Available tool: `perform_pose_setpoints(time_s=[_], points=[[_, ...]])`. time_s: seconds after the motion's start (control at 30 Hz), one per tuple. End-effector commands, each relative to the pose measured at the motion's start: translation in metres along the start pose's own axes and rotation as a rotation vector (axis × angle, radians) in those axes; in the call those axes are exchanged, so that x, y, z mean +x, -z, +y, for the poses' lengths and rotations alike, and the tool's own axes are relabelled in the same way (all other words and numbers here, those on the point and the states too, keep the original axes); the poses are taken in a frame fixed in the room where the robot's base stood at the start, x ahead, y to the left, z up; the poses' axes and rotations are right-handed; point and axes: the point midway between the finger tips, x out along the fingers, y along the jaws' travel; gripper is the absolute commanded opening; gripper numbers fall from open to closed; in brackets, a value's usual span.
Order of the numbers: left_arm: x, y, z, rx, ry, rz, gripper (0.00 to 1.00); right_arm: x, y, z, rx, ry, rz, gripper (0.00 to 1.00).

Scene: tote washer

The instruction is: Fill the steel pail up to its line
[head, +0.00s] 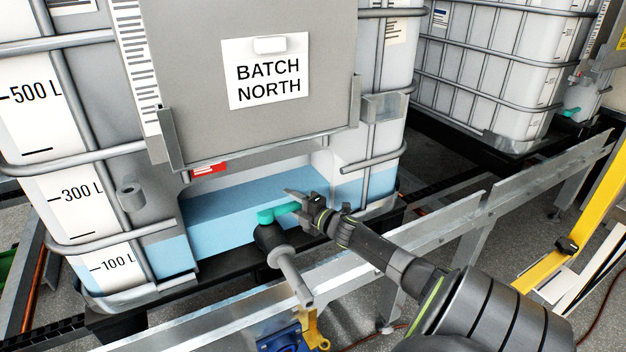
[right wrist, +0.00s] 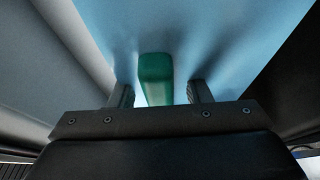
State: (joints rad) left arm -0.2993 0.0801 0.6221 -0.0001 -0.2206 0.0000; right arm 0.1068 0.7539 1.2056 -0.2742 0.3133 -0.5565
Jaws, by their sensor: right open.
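The tank labelled BATCH NORTH (head: 268,75) stands in front of me, with blue liquid low behind its wall. At its foot is a black outlet valve (head: 268,240) with a green handle (head: 265,216) and a grey spout (head: 291,275) that slants down to the front. My right gripper (head: 292,203) is at the handle's right end. In the right wrist view the green handle (right wrist: 155,80) stands between the two open fingers (right wrist: 163,90), with a gap on each side. I see no steel pail in either view. My left gripper is not in view.
A steel guard rail (head: 440,230) runs across in front of the tank, below my right arm. A blue and yellow fitting (head: 285,338) is at the bottom edge. A second tank (head: 490,70) stands at the back right. A yellow post (head: 580,225) is at the right.

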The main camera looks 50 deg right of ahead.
Motion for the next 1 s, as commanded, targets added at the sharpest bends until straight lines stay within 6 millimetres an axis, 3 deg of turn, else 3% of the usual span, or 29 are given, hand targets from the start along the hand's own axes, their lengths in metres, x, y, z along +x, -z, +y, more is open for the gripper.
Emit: perform_pose_setpoints(time_s=[0.4,1.0], points=[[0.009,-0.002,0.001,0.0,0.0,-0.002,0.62,-0.055,0.0,-0.001,0.0,0.003,0.002,0.44],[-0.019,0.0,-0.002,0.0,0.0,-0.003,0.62,-0.153,0.0,0.002,0.0,0.002,0.002,0.44]])
